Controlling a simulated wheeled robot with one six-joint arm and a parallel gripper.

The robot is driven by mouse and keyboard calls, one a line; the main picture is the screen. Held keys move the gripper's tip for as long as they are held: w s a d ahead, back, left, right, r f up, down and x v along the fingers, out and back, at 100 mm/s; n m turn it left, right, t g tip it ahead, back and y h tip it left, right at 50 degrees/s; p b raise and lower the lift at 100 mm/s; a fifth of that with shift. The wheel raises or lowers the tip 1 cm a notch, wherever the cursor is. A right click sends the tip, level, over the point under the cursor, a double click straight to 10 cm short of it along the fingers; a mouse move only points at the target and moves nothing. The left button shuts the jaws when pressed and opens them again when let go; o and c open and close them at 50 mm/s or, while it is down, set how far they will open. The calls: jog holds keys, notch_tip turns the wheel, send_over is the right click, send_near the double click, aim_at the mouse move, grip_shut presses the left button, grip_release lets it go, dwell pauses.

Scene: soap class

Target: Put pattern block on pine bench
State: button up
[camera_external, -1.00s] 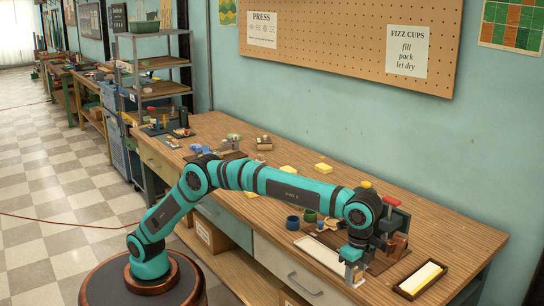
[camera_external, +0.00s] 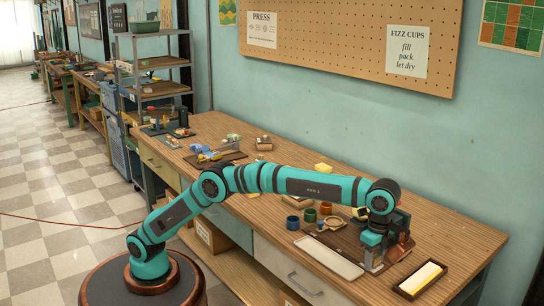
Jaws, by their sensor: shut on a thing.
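The pine bench (camera_external: 460,232) is a long wood-topped worktable along the wall. My gripper (camera_external: 373,265) points down at its right end, between the pale tray and the dark press. It is shut on a small grey block (camera_external: 375,268), low over the bench. The block is mostly hidden by the fingers, so I cannot tell for sure that it is the pattern block or whether it touches the surface.
A dark press with a copper part (camera_external: 401,248) stands close right of my gripper. A pale tray (camera_external: 330,257) lies left, and a dark-rimmed tray (camera_external: 420,279) with a cream bar lies right. Small cups (camera_external: 293,223) stand behind.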

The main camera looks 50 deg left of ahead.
aim_at(371, 283)
jog(key=shift+f, duration=3.15)
jog(key=o, duration=1)
jog(key=shift+s, duration=0.15)
jog(key=shift+c, duration=0.2)
jog(key=shift+w, duration=0.25)
notch_tip(371, 283, up, 12)
jog(key=shift+s+r, duration=0.1)
jog(key=shift+o, duration=0.3)
